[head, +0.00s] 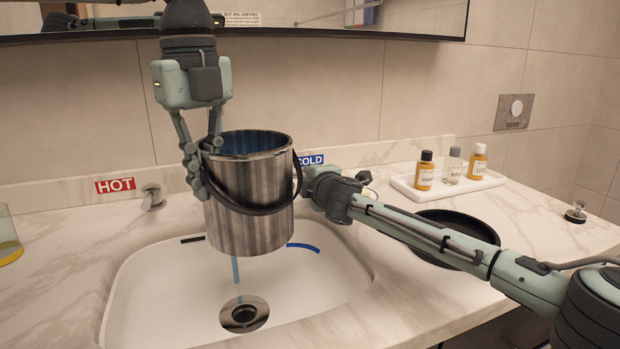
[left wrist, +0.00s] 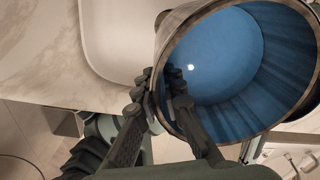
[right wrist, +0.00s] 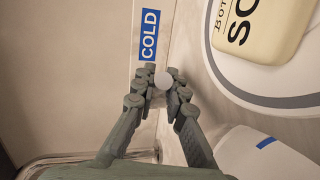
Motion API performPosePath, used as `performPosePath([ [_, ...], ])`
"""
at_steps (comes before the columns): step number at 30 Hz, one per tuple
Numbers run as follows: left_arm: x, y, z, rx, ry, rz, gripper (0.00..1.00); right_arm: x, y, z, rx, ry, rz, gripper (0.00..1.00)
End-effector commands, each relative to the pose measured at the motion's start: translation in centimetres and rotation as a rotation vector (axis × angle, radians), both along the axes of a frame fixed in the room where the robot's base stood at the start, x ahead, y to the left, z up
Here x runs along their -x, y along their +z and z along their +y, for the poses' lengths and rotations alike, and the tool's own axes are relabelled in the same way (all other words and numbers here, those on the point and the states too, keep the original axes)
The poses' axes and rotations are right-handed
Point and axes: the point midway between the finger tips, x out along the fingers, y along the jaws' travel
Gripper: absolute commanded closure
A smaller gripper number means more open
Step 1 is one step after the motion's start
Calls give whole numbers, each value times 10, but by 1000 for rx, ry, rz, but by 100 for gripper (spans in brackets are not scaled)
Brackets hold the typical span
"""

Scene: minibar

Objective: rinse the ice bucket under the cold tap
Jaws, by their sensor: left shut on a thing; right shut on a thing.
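The metal ice bucket (head: 250,205) hangs upright above the sink (head: 170,300), its dark handle drooping across the front. My left gripper (head: 207,165) is shut on its left rim; the left wrist view shows the fingers on either side of the bucket's wall (left wrist: 165,30). The inside looks blue; I cannot tell whether it holds water. My right gripper (head: 318,182) is shut on a pale round knob (right wrist: 163,80) beside the blue COLD label (right wrist: 150,35). A pale blue streak (head: 235,268) shows below the bucket.
The hot tap (head: 151,197) is left of the bucket, by the red HOT label (head: 115,185). A white tray (head: 404,185) with small bottles and a black round dish (head: 478,226) are on the right. A glass (head: 8,240) stands at the far left. The drain (head: 244,314) is uncovered.

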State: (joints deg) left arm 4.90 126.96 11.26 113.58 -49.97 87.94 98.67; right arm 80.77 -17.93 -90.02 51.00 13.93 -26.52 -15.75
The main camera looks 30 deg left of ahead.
Motion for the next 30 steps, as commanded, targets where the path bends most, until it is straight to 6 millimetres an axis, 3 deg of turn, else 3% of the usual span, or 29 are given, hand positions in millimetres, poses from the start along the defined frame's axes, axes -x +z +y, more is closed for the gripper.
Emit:
performPosePath([
  [27, -1, 2, 0, 0, 0, -5, 100, 11, -2, 1, 2, -131, 3, 100],
  [28, -1, 2, 0, 0, 0, -5, 100, 11, -2, 1, 2, -131, 3, 87],
  [30, -1, 2, 0, 0, 0, -5, 100, 11, -2, 1, 2, -131, 3, 79],
])
